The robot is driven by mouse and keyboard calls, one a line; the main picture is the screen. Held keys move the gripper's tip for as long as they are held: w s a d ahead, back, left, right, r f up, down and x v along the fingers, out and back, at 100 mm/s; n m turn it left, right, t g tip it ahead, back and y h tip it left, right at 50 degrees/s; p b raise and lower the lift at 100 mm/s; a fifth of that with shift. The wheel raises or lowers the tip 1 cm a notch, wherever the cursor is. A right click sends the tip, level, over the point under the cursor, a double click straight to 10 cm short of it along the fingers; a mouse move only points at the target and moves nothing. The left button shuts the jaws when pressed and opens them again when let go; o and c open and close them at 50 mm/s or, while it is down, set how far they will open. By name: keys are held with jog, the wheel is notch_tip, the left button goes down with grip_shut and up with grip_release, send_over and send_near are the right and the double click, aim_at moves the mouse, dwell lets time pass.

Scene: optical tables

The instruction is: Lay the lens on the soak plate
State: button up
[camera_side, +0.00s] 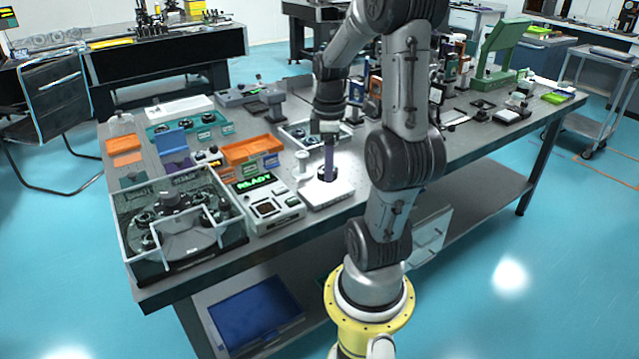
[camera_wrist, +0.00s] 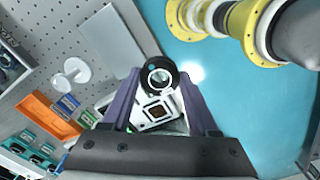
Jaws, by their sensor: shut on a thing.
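My gripper (camera_side: 328,172) has purple fingers pointing down and is shut on the lens (camera_wrist: 159,76), a dark ring with a clear centre. In the side view the lens shows as a dark shape low between the fingertips, in front of a white flat slab (camera_side: 328,197). The fingers also show in the wrist view (camera_wrist: 160,80), one on each side of the lens. A pale console (camera_side: 268,207) with a green READY display stands left of the slab; its dark square (camera_wrist: 156,112) shows below the lens. I cannot tell which is the soak plate, or whether the lens touches anything.
A white post on a round foot (camera_wrist: 75,72) stands near the slab. An orange tray (camera_side: 252,150) lies behind the console. A clear-walled box (camera_side: 150,250) with round dark parts stands at left. The table's front edge is close to the console.

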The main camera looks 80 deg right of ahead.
send_over(318, 193)
jog(key=f, duration=0.6)
jog(key=shift+s+a+f, duration=0.1)
jog(key=shift+a+f, duration=0.15)
jog(key=shift+f, duration=0.15)
jog(key=shift+d+f, duration=0.2)
jog(key=shift+f, duration=1.55)
jog(key=shift+f, duration=0.1)
jog(key=o, duration=1.4)
jog(key=shift+c, duration=0.2)
